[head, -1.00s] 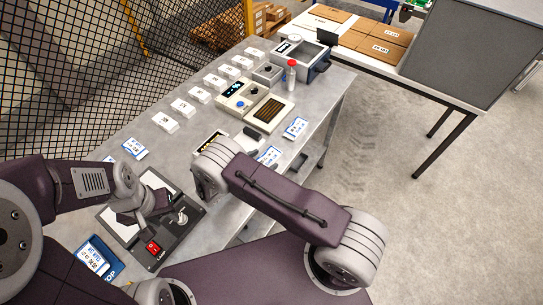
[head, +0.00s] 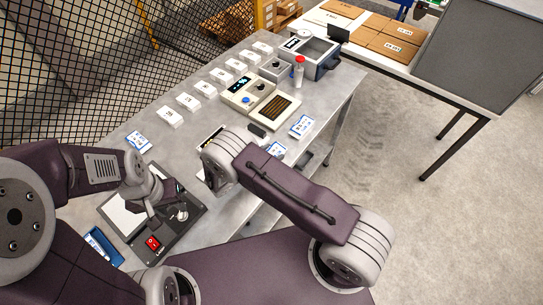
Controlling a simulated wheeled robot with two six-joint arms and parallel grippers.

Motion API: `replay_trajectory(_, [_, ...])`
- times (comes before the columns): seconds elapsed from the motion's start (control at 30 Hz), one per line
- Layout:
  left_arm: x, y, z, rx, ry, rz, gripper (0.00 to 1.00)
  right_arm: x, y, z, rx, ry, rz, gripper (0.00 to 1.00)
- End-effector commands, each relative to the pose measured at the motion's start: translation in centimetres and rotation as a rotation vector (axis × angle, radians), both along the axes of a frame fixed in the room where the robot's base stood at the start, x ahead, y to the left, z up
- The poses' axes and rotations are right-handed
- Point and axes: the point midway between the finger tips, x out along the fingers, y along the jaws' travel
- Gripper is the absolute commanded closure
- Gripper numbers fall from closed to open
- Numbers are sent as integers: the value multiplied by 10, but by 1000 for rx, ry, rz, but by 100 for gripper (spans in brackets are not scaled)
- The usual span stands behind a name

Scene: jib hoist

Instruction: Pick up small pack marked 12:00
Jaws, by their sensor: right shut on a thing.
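Several small white packs stand in a row along the far left side of the bench, one of them a white pack (head: 170,117). Packs with blue print also lie on the bench: one at the left (head: 138,142), one at the right edge (head: 300,126) and one partly behind my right arm (head: 276,149). Their marks are too small to read, so I cannot tell which says 12:00. My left gripper (head: 168,212) is over the black device with a red switch (head: 153,243); its jaw gap is unclear. My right gripper (head: 258,132) is mostly hidden by my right arm; what it holds is hidden.
A beige device with a display (head: 240,93), a brown-topped unit (head: 273,111), a red-capped bottle (head: 299,72) and a grey box (head: 322,57) crowd the bench's far end. A blue tray (head: 104,246) is at the near left. Mesh fencing (head: 80,70) runs along the left.

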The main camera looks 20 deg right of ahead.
Motion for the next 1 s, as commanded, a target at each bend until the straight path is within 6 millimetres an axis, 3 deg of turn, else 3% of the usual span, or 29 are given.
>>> replay_trajectory(0.1, [0,0,-8,0,0,0,64,1,0,25,3,-5,0,90])
replay_trajectory(0.53, [0,0,-19,0,0,0,64,-75,-56,82,0,-2,1,90])
replay_trajectory(0.7, [0,0,-22,0,0,0,64,-90,-68,93,0,-2,0,90])
replay_trajectory(1.0, [0,0,-21,0,0,0,64,-94,-70,96,0,-1,0,90])
